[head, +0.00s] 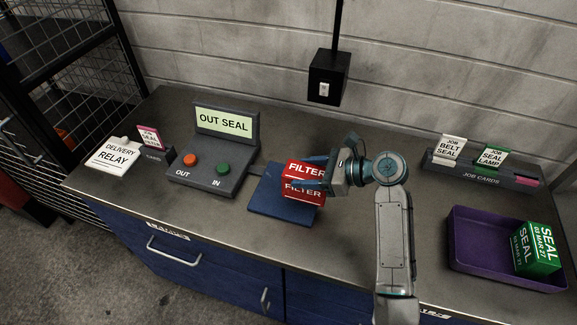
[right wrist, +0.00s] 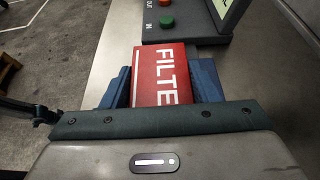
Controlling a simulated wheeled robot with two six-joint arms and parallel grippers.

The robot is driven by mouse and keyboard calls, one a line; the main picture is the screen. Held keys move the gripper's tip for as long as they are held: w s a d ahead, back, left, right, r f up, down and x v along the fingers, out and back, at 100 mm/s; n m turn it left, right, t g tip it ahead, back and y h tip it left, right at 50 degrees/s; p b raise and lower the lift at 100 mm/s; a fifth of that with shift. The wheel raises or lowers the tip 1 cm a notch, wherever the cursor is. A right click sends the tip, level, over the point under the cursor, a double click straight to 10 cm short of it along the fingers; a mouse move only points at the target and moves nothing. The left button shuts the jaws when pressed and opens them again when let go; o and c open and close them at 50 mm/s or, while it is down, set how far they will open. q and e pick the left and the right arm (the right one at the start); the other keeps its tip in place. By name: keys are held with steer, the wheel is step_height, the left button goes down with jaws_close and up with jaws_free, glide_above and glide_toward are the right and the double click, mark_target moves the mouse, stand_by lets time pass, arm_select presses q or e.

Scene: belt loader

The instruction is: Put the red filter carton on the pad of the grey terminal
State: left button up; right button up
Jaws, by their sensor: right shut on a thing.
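The red filter carton (head: 303,190), marked FILTER in white, is at the blue pad (head: 266,199) beside the grey terminal (head: 213,165). The terminal's screen reads OUT SEAL; it has an orange OUT button and a green IN button. My right gripper (head: 318,180) is shut on the carton from the right. In the right wrist view the carton (right wrist: 160,75) sits between the two blue fingers. The carton covers the pad's right part; I cannot tell whether it touches the pad. My left gripper is not in view.
A purple tray (head: 468,262) at the right holds a green SEAL carton (head: 537,250). A job card rack (head: 480,176) stands behind it. The counter behind the arm is clear.

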mark_target(292, 161)
steer(key=w+a, duration=0.1)
steer(key=a, duration=0.1)
steer(key=w+a+p, duration=0.1)
steer(key=w+a, duration=0.1)
steer(key=shift+w+f, duration=0.1)
steer(key=shift+w, duration=0.15)
steer(key=shift+w+a, duration=0.15)
steer(key=shift+a, duration=0.05)
steer(key=shift+f, duration=0.35)
step_height(292, 161, down, 2)
steer(key=shift+f+p, duration=0.1)
steer(key=shift+p, duration=0.6)
steer(key=shift+f, duration=0.4)
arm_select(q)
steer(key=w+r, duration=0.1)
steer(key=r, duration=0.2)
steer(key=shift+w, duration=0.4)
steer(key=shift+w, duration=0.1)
arm_select(e)
steer(key=o, duration=1.2)
steer(key=shift+f, duration=0.1)
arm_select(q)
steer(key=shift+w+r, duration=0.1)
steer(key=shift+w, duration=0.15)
